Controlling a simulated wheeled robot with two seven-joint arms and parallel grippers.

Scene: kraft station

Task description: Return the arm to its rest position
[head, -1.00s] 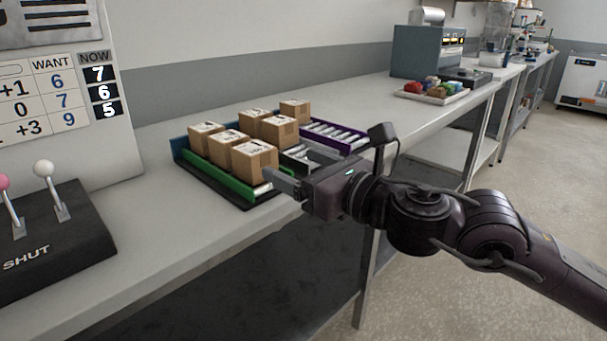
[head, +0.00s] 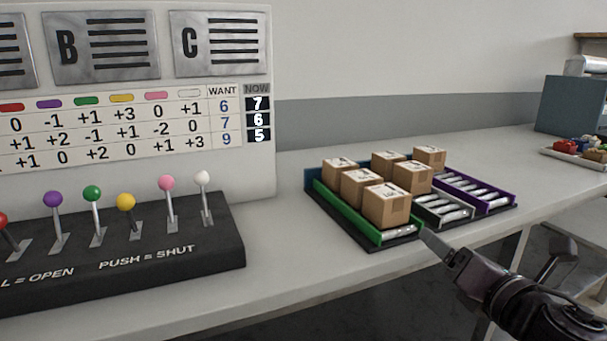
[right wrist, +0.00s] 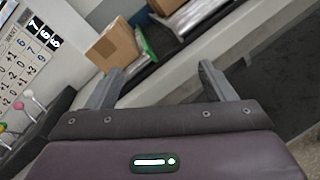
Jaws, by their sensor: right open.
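My right gripper (head: 440,245) is at the lower right of the head view, by the bench's front edge and just in front of the box tray. In the right wrist view its two fingers (right wrist: 160,85) stand apart with nothing between them. A cardboard box (right wrist: 113,47) and the green rail (right wrist: 146,50) show beyond the fingertips there. My right arm (head: 545,305) runs off the lower right corner. My left gripper is not in view.
The box tray (head: 377,246) holds several cardboard boxes (head: 387,206) on roller lanes. A black lever console (head: 215,250) with coloured knobs stands at left under a number board (head: 120,125). Bare bench top (head: 300,270) lies between console and tray. A tray of coloured items (head: 577,152) is at far right.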

